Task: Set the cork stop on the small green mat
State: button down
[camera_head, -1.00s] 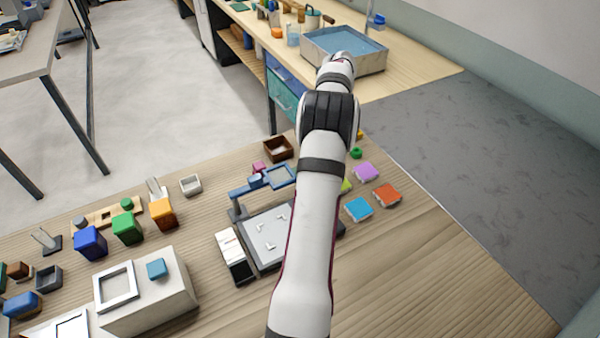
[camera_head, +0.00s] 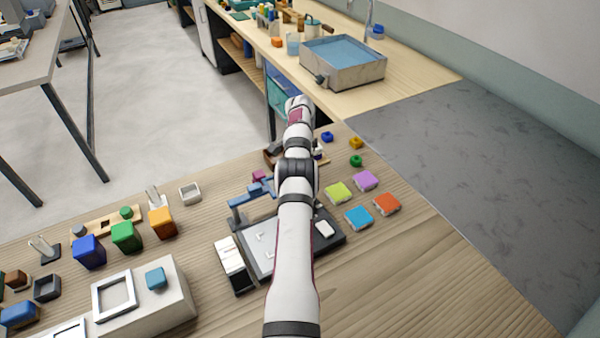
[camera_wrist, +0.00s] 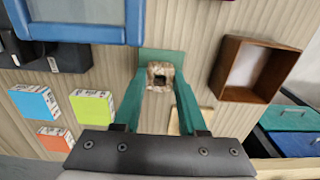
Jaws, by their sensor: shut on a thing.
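My gripper (camera_wrist: 160,84) has teal fingers and is shut on the cork stop (camera_wrist: 160,70), a mottled brown block with a dark square hole. In the wrist view a small flat green mat (camera_wrist: 151,54) shows directly behind the cork, partly covered by it and the fingers. I cannot tell whether the cork touches the mat or hangs above it. In the head view my arm hides the fingers, the cork and the mat.
An open brown wooden box (camera_wrist: 256,68) stands just right of the gripper in the wrist view. Blue (camera_wrist: 35,103), lime (camera_wrist: 92,107) and orange (camera_wrist: 55,138) pads lie left. A blue frame (camera_wrist: 80,32) is at upper left. A basin (camera_head: 343,65) stands on the far bench.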

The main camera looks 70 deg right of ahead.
jog(key=shift+f, duration=0.1)
jog(key=shift+c, duration=2.3)
grip_release()
